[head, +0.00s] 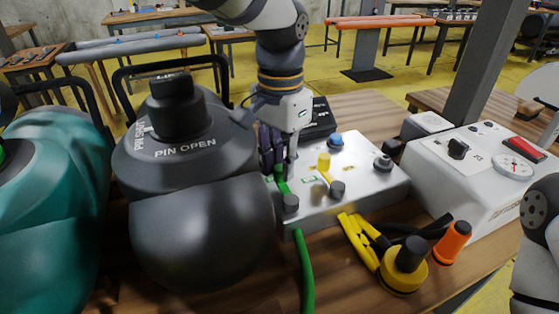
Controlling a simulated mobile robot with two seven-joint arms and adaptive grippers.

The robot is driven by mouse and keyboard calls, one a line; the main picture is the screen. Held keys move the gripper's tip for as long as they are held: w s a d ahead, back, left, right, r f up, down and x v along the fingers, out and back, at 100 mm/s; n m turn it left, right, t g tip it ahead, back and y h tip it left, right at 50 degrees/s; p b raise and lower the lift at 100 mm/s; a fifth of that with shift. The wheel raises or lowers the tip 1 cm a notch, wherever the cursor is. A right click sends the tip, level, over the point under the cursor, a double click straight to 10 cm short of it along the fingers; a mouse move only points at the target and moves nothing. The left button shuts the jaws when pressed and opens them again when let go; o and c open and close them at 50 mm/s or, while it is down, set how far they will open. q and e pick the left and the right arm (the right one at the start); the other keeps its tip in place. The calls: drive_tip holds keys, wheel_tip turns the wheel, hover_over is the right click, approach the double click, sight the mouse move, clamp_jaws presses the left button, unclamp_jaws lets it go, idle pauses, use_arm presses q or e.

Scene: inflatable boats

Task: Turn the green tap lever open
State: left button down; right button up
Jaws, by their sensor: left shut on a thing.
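My left gripper (279,168) comes down from above and is shut on the green lever. The fingers cover the lever's upper part, and its exact angle is hard to tell. A yellow lever (325,168) stands to its right on the panel. A green hose (305,270) hangs from the panel's front below the green lever. My right gripper is out of the picture; only part of my right arm shows at the right edge.
A big dark valve body (205,235) marked PIN OPEN stands close left of my left gripper. A teal one (55,215) is farther left. A white gauge box (480,175) stands right of the panel.

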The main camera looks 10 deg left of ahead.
use_arm(q)
drive_tip(key=m, duration=0.1)
drive_tip(key=d+m, duration=0.1)
drive_tip(key=shift+w+m, duration=0.3)
drive_tip(key=shift+m, duration=0.1)
drive_tip(key=d+m, duration=0.1)
drive_tip(key=m, duration=0.2)
drive_tip(key=shift+w+d, duration=0.15)
drive_tip(key=shift+d, duration=0.2)
drive_tip(key=m, duration=0.2)
drive_tip(key=d+m, duration=0.1)
drive_tip(key=m, duration=0.1)
drive_tip(key=d+m, duration=0.1)
drive_tip(key=shift+s+d+m+p, duration=0.2)
drive_tip(key=shift+s+m+p, duration=0.1)
drive_tip(key=shift+m, duration=0.1)
drive_tip(key=c, duration=1.4)
unclamp_jaws()
drive_tip(key=shift+c, duration=0.2)
